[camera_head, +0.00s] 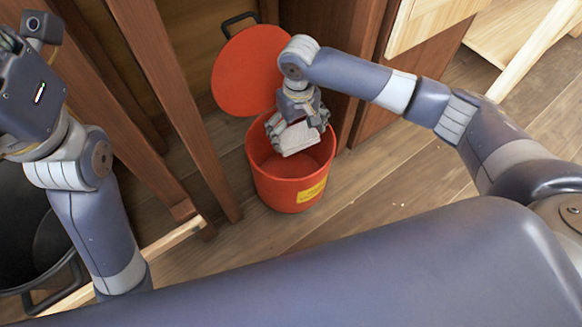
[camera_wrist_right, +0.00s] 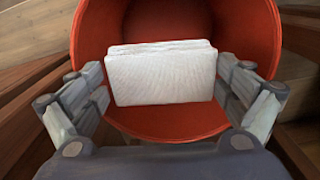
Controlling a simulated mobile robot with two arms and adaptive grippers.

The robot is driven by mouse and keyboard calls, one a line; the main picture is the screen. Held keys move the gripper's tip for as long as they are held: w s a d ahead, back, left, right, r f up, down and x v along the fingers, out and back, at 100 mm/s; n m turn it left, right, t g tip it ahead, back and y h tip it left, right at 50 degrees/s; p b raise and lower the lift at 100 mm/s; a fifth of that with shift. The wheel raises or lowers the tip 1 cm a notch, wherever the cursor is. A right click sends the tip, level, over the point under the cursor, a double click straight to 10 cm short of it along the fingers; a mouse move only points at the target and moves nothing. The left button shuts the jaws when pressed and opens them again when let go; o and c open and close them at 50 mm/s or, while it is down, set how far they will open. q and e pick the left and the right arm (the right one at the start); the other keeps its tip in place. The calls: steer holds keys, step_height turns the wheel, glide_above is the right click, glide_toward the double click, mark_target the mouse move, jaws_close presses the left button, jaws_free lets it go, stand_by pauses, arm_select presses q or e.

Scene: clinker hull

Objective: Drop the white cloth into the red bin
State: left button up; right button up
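The white cloth (camera_head: 298,139) is a folded, thick pad. My right gripper (camera_head: 297,125) points down over the red bin (camera_head: 293,190) and is shut on the cloth, with fingers against its two side edges. In the right wrist view the cloth (camera_wrist_right: 162,75) sits between the fingertips (camera_wrist_right: 163,85), in front of the bin's open mouth (camera_wrist_right: 165,125). The cloth is at the bin's opening, and the bin looks empty below it. My left arm shows at the left, but its fingers are not seen.
The bin's round red lid (camera_head: 247,70) stands open behind it. Wooden posts (camera_head: 170,90) rise to the left of the bin, and a wooden cabinet (camera_head: 335,60) stands behind it. A black bucket (camera_head: 25,225) is at the left edge. Plank floor (camera_head: 385,185) is clear to the right.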

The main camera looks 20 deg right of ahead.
steer(key=shift+r, duration=0.1)
stand_by(0.3)
step_height(320, 180, up, 12)
stand_by(0.4)
stand_by(0.4)
